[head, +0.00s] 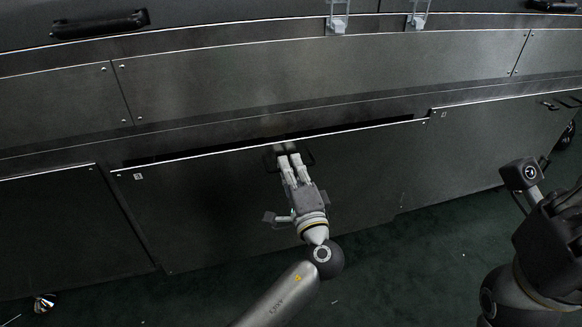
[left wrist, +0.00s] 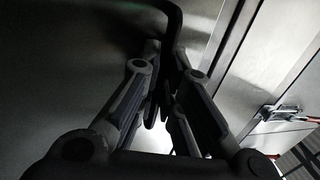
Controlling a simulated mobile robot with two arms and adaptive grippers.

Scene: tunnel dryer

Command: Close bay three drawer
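The drawer front (head: 220,195) is a wide dark metal panel in the middle of the head view. It stands out a little, with a dark gap along its top edge. Its black handle (head: 309,158) is near the top middle; its dark bar (left wrist: 178,28) also shows in the left wrist view. My left gripper (head: 290,160) is at the handle, fingers close together, with a narrow gap between them. The fingers hide part of the handle, and I cannot tell whether they clasp it. The left fingertips (left wrist: 166,62) overlap the bar in the wrist view. My right gripper cannot be made out.
Neighbouring panels stand left (head: 65,230) and right (head: 490,145) of the drawer. A long upper panel (head: 320,75) runs above it. Dark floor (head: 420,260) is clear in front. A caster (head: 44,303) shows at lower left. My right arm fills the lower right.

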